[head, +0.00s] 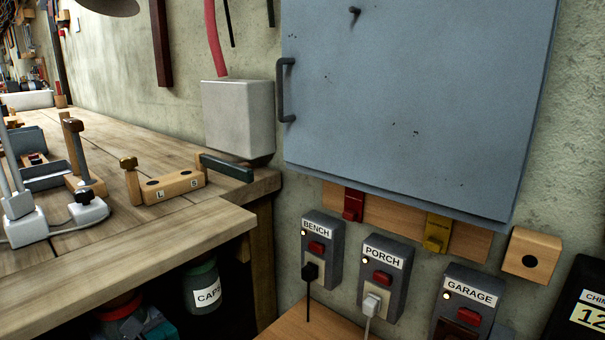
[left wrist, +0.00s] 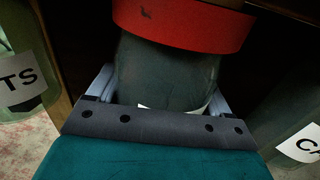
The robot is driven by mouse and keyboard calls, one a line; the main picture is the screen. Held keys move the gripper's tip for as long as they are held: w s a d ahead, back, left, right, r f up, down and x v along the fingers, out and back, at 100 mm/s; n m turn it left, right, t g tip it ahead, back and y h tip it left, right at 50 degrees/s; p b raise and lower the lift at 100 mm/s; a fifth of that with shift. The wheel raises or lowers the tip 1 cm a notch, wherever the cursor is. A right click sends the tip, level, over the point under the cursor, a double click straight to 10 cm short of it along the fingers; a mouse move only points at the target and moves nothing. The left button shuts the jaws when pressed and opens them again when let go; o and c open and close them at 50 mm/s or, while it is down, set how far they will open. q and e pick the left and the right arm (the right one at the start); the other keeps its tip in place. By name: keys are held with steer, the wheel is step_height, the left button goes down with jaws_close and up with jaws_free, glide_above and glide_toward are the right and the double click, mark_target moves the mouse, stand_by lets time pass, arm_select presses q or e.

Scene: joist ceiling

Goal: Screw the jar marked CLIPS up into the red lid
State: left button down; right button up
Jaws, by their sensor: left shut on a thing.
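The red lid (left wrist: 180,22) is at the top of the left wrist view, and part of it shows under the bench in the head view (head: 122,304). A clear, greyish jar (left wrist: 165,70) is directly below it. The jar's upper edge meets the lid's lower edge; I cannot tell whether the threads are engaged. My left gripper (left wrist: 162,92) is shut on this jar, with one finger on each side. Only a white edge of the jar's label shows above my palm, so its wording is hidden. My right gripper is not in view.
A jar labelled CAPS (head: 205,287) hangs under the bench, right of the red lid. A jar with a label ending in TS (left wrist: 22,85) is at the left of the wrist view. The wooden bench top (head: 120,235) lies above. Switch boxes (head: 322,247) are on the wall at right.

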arm_select(q)
steer(key=shift+f, duration=0.1)
steer(key=shift+g+y+p, duration=0.3)
steer(key=shift+g, duration=0.1)
steer(key=shift+s+f+n, duration=0.1)
steer(key=shift+n, duration=0.2)
steer(key=shift+n+g+y, duration=0.4)
steer(key=shift+n+g, duration=0.2)
steer(key=shift+g, duration=0.2)
steer(key=shift+c, duration=1.3)
jaws_free()
steer(key=shift+a, duration=0.1)
steer(key=shift+o, duration=1.3)
